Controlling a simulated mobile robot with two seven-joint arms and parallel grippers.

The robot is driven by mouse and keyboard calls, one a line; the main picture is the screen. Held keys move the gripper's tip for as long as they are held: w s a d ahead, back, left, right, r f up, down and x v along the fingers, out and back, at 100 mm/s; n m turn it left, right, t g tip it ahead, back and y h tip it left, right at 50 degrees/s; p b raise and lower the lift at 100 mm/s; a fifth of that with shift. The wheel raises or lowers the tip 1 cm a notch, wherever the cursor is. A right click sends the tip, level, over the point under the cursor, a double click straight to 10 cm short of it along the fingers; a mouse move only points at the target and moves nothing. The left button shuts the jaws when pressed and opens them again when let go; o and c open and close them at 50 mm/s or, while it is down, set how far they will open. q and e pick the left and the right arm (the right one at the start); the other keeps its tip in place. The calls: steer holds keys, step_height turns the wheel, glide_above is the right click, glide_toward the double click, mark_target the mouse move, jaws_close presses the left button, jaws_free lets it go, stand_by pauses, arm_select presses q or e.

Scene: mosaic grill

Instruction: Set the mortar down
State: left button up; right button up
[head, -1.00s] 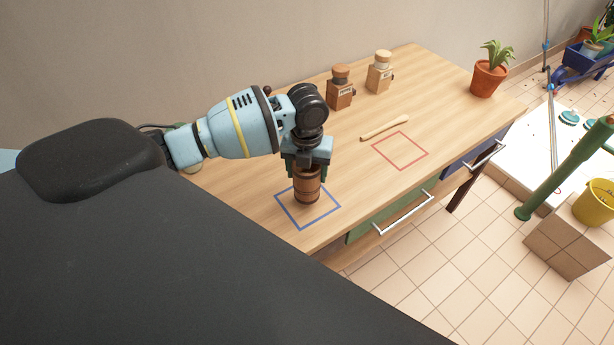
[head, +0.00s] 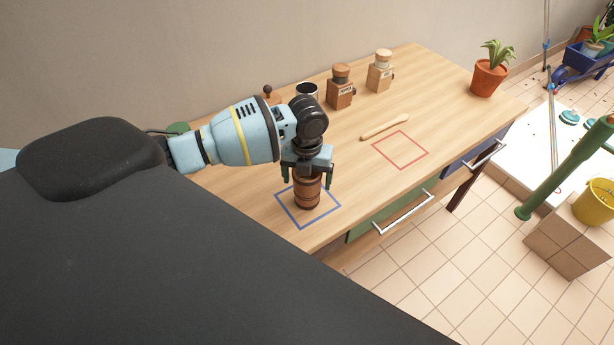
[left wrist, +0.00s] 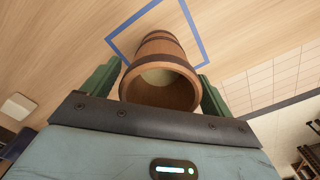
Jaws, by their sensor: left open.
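The mortar (head: 308,192) is a brown, barrel-shaped wooden cup with darker bands. It stands upright on the table inside the blue square outline (head: 287,212). My left gripper (head: 308,184) is open, with one finger on each side of the mortar's upper part. In the left wrist view the mortar (left wrist: 160,62) shows its open, hollow mouth between the two green fingers (left wrist: 158,88), with gaps on both sides. Its far end lies within the blue outline (left wrist: 197,38). My right gripper is not in view.
A wooden pestle-like stick (head: 385,127) lies near an empty red square outline (head: 422,153). Two grinders (head: 341,90) (head: 380,74), a dark cup (head: 307,91) and a potted plant (head: 489,78) stand farther back. The front table edge is close to the mortar.

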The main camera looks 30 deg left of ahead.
arm_select(q)
step_height(320, 180, up, 12)
steer(key=shift+r+p, duration=0.15)
steer(key=shift+p, duration=0.15)
stand_by(0.8)
